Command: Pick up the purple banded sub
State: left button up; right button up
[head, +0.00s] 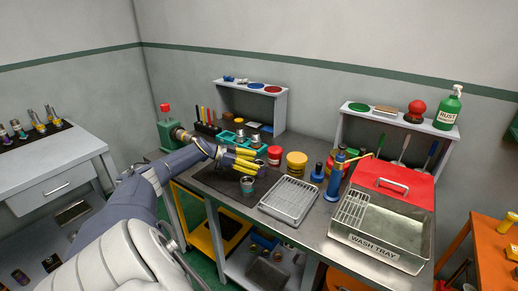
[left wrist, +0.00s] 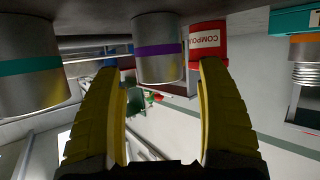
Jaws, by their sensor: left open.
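The purple banded sub (left wrist: 157,68) is a grey metal cylinder with a purple band. In the left wrist view it hangs upside down from the dark mat along the top edge, lined up between my left fingertips, with a gap on each side. My left gripper (left wrist: 160,66) is open, with yellow fingers and nothing held. In the head view the left gripper (head: 248,160) is low over the bench, and I cannot make out the purple band there. A teal banded sub (left wrist: 30,88) stands beside it. My right gripper is not in view.
A red compound can (left wrist: 208,40) stands close by the right finger in the left wrist view.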

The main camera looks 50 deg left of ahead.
pick_arm(q)
jog(key=shift+x, duration=1.25)
jog(key=c, duration=1.4)
jog(key=shift+c, duration=0.4)
jog(key=shift+r, duration=0.1)
